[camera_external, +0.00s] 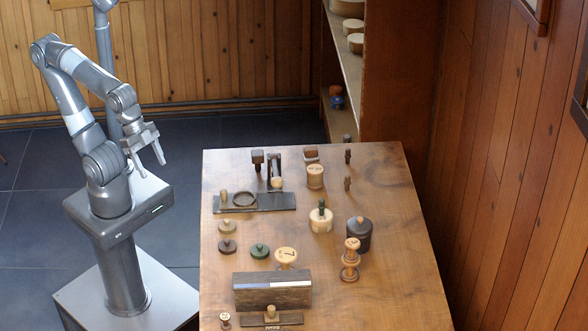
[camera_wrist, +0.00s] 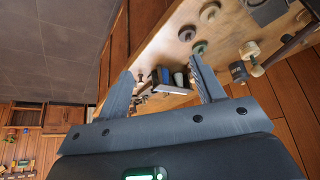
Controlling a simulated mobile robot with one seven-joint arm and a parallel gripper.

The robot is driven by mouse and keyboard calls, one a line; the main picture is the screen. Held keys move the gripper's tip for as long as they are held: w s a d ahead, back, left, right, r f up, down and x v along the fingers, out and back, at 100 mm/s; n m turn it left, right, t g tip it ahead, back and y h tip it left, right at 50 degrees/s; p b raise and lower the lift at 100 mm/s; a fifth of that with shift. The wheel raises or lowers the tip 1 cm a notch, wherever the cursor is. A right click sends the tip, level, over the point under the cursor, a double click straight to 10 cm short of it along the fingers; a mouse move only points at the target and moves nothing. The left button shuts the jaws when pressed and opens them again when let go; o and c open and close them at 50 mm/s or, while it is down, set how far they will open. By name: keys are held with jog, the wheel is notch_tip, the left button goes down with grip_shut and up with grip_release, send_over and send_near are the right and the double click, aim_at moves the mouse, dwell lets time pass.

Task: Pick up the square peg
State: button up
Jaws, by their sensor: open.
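My gripper (camera_external: 150,162) is open and empty, left of the table and apart from everything on it. Its two fingers also show spread in the wrist view (camera_wrist: 161,72). A dark peg with a square-looking head (camera_external: 257,157) stands near the table's far left edge. A second small piece with a squarish reddish-brown top (camera_external: 311,153) stands to its right, at the far edge. I cannot tell for certain which is the square peg. Neither is held. In the wrist view, the pegs are too small and tilted to tell apart.
The wooden table (camera_external: 400,270) bears a dark slotted plate (camera_external: 275,201), a lidded dark jar (camera_external: 358,235), a light jar (camera_external: 321,220), a turned spool (camera_external: 350,262), a grey-brown block (camera_external: 272,293) and several knobbed discs. A shelf (camera_external: 370,80) stands behind. The table's right front is clear.

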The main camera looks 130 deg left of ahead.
jog(key=w+a+f+n+y, duration=0.1)
jog(key=w+a+n, duration=0.3)
jog(key=a, duration=0.5)
jog(key=n+g+y, duration=0.2)
jog(key=n+g, duration=0.1)
jog(key=n, duration=0.2)
send_near(256, 152)
jog(key=shift+x, duration=5.55)
jog(key=shift+w, duration=0.15)
jog(key=shift+c, duration=0.2)
jog(key=c, duration=1)
